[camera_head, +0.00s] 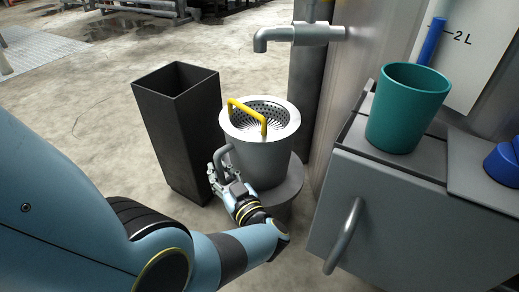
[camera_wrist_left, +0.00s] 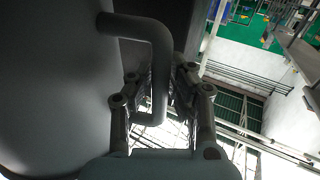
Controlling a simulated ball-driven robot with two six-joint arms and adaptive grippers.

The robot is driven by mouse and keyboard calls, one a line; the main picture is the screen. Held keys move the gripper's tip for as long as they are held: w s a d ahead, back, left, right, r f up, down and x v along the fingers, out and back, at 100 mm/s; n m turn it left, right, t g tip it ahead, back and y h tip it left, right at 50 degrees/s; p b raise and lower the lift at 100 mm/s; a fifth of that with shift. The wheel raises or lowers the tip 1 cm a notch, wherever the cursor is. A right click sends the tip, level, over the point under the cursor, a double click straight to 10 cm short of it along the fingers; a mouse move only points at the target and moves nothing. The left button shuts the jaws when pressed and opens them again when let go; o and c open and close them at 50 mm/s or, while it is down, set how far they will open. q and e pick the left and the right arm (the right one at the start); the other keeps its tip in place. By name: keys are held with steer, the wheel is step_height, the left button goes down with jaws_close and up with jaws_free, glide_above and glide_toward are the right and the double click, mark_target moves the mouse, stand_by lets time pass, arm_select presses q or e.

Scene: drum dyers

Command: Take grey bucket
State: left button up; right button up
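The grey bucket (camera_head: 262,165) stands upright on a round dark grey stand beneath the tap in the head view. A perforated metal strainer (camera_head: 279,115) with a yellow handle (camera_head: 247,115) sits in its top. My left gripper (camera_head: 224,177) is at the bucket's side handle (camera_head: 222,159), on the bucket's left. In the left wrist view, the bucket (camera_wrist_left: 50,85) fills the left side. Its handle (camera_wrist_left: 158,70) lies between the two fingers, which look apart around it. Firm contact on both sides does not show. My right gripper is not in view.
A tall black bin (camera_head: 180,130) stands close to the bucket's left. A grey tap (camera_head: 295,35) hangs above it. A grey cabinet (camera_head: 385,230) with a teal cup (camera_head: 407,108) on top stands at the right.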

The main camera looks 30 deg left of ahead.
arm_select(q)
jaws_close()
stand_by(0.5)
steer(key=shift+r, duration=0.15)
